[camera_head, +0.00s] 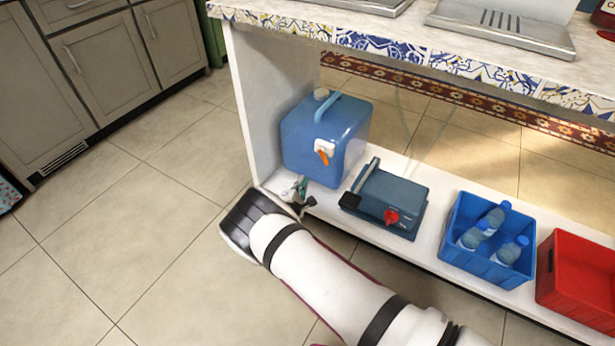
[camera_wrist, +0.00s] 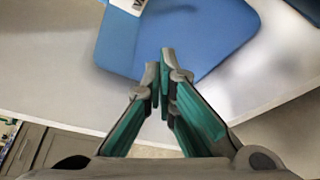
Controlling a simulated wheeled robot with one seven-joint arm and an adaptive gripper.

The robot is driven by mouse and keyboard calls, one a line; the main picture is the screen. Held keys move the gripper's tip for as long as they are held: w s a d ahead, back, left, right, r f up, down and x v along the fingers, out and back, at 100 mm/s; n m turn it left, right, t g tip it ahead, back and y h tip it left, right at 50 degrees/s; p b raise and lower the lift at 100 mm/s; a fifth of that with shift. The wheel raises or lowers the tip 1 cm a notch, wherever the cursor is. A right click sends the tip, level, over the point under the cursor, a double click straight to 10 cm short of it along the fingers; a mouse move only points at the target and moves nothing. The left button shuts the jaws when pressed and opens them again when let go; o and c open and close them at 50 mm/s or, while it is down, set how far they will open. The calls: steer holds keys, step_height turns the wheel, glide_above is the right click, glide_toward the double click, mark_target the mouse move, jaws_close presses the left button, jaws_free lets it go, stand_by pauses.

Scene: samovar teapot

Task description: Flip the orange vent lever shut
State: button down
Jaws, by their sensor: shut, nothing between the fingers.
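The orange vent lever (camera_head: 323,157) sits on a white plate (camera_head: 325,148) on the front of a blue water container (camera_head: 302,136), on the low white shelf. In the head view the lever points down and slightly to the side. My gripper (camera_head: 306,196) is just in front of and below the container, near the shelf's front edge. In the wrist view my gripper (camera_wrist: 161,72) has its fingertips together and empty, with the blue container (camera_wrist: 178,40) beyond them. Part of the white plate (camera_wrist: 130,4) shows at the top edge there; the lever is out of that view.
A blue-grey appliance with a red knob (camera_head: 391,203) stands right of the container. A blue crate (camera_head: 478,262) with bottles and a red crate (camera_head: 575,280) are farther right. The tiled counter (camera_head: 375,46) overhangs the shelf. Tiled floor (camera_head: 150,230) is clear at left.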

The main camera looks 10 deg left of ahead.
mark_target(324, 156)
steer(key=w+f+b, duration=0.2)
steer(key=w+b, duration=0.3)
steer(key=w, duration=0.4)
steer(key=shift+s+d+r, duration=0.25)
steer(key=shift+d+r, duration=0.15)
steer(key=shift+d, duration=0.2)
steer(key=shift+s+d+r, duration=0.25)
steer(key=shift+d+r, duration=0.2)
steer(key=shift+d, duration=0.2)
steer(key=shift+s+d+r, duration=0.25)
steer(key=shift+d+r, duration=0.15)
steer(key=shift+d, duration=0.2)
